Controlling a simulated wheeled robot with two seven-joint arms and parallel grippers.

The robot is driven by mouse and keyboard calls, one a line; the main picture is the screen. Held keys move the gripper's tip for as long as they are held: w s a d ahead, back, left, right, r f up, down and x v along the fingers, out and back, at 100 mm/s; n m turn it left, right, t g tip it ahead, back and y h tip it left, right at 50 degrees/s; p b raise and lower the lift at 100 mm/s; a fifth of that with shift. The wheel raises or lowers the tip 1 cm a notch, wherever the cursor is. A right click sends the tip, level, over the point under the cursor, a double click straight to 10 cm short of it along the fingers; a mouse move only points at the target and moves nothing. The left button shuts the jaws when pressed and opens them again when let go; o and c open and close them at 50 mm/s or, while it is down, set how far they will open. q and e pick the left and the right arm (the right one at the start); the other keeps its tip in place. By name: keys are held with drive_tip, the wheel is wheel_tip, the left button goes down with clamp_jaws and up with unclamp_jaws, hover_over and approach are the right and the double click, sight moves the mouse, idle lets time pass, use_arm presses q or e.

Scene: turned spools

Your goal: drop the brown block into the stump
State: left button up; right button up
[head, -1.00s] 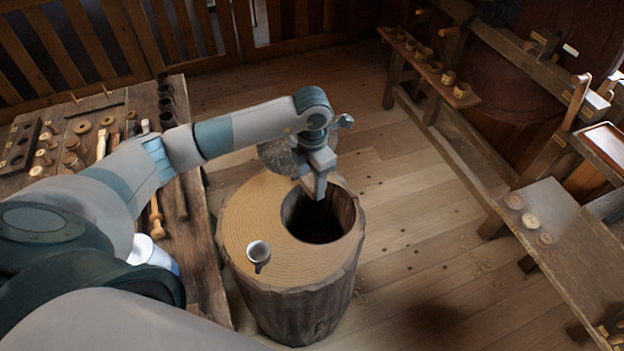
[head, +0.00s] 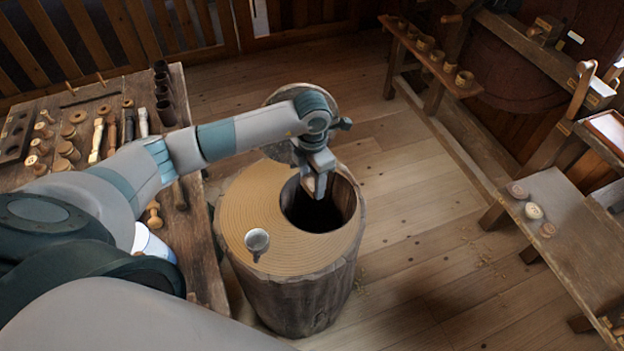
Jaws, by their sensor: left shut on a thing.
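The stump (head: 245,215) stands upright on the floor at the middle, with ringed top and a wide dark round hole (head: 318,213) in it. My left gripper (head: 317,189) points down over the back part of the hole, its tips about at the rim's height or above; I cannot tell exactly. It is shut on the brown block (head: 308,184), of which only a small brown patch shows between the fingers. The inside of the hole is too dark to see. My right gripper is not in view.
A wooden bench (head: 88,92) with turned pieces and tools is at the left. A low bench (head: 572,245) is at the right.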

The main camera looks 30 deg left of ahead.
sight(312, 181)
use_arm(q)
drive_tip(key=o, duration=1.1)
drive_tip(key=shift+r, duration=0.1)
drive_tip(key=shift+w+r+b, duration=0.1)
drive_tip(key=shift+r+b, duration=0.2)
drive_tip(key=shift+r, duration=0.2)
wheel_tip(312, 181, up, 16)
drive_tip(key=b, duration=0.5)
drive_tip(key=shift+r, duration=0.2)
